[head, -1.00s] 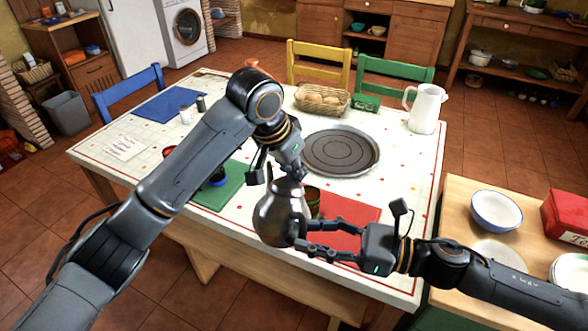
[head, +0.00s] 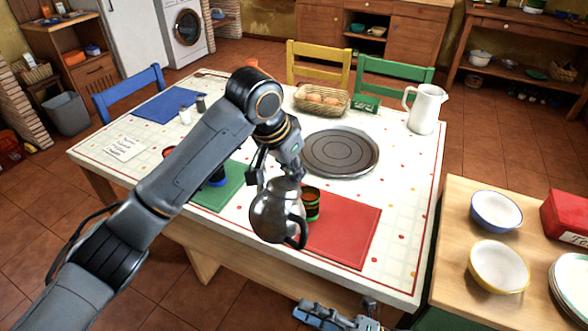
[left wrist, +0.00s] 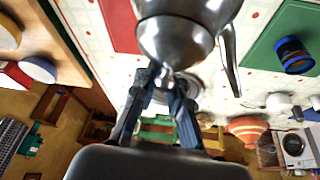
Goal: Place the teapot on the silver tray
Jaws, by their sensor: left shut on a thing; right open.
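The silver metal teapot (head: 272,212) hangs from my left gripper (head: 285,176) above the near edge of the table, its dark handle toward the right. In the left wrist view my left gripper (left wrist: 165,90) is shut on the teapot (left wrist: 180,42) at its top. The round silver tray (head: 340,150) lies on the white tablecloth, behind and to the right of the teapot, and looks empty. My right gripper (head: 335,316) is low at the bottom edge, apart from the teapot, open and partly cut off.
A red mat (head: 340,235), a green mat (head: 222,192) and a green-and-brown cup (head: 311,203) are close to the teapot. Beyond the tray are a bread basket (head: 322,99) and a white pitcher (head: 426,108). Bowls (head: 497,268) stand on the right counter.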

